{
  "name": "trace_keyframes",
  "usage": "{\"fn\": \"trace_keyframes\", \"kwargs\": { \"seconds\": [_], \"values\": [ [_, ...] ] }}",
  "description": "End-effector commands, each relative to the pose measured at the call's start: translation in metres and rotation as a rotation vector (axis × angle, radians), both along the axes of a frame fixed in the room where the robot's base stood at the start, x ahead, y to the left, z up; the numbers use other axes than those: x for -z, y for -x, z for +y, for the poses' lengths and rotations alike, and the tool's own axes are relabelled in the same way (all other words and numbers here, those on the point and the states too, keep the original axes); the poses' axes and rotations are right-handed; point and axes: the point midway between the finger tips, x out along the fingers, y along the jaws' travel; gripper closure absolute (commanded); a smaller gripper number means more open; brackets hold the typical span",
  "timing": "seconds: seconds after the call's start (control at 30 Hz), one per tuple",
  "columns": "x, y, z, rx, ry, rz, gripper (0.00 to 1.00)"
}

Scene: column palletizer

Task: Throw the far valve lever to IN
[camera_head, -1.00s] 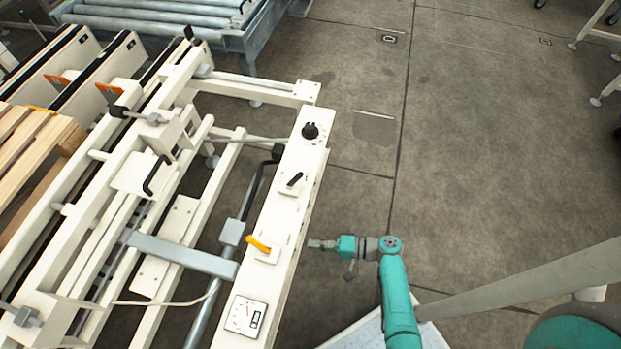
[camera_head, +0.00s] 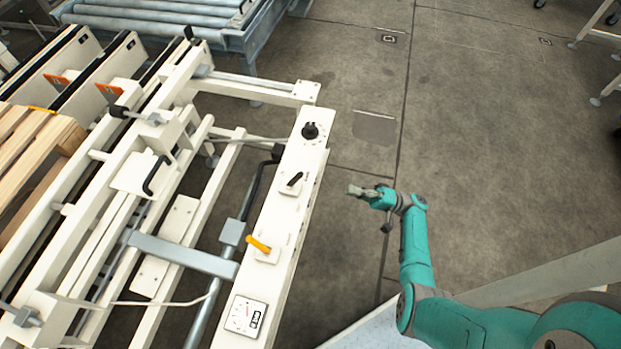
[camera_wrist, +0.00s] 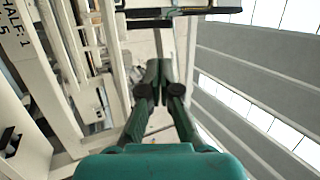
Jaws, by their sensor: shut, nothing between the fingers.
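A white control rail (camera_head: 268,285) carries two levers on small white plates. The farther one is a short black lever (camera_head: 294,179), slanting up to the right. The nearer one is an orange lever (camera_head: 258,244), slanting up to the left. Any IN marking is too small to read. My gripper (camera_head: 352,190) is to the right of the rail, level with the black lever in the picture and apart from it. It is shut and empty. Its closed fingers (camera_wrist: 158,68) also show in the wrist view, where I cannot make out the levers with certainty.
A black round knob (camera_head: 310,131) sits beyond the levers on the rail, and a gauge (camera_head: 243,316) sits at the near end. White machine frames and a wooden pallet (camera_head: 35,150) lie left. Grey floor (camera_head: 480,150) is open to the right.

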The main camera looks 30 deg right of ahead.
Motion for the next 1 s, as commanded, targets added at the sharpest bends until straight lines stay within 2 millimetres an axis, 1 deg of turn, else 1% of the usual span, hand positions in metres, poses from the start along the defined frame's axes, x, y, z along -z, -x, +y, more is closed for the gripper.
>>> {"fn": "trace_keyframes", "kwargs": {
  "seconds": [0.17,0.27,0.8,1.0],
  "values": [
    [-0.001,-0.002,0.004,0.0,0.0,0.001,1.0],
    [-0.005,-0.007,0.011,-0.002,0.001,0.0,1.0],
    [-0.045,-0.053,0.085,-0.004,0.001,0.001,1.0],
    [-0.055,-0.065,0.102,-0.001,0.001,0.001,1.0]
  ]
}}
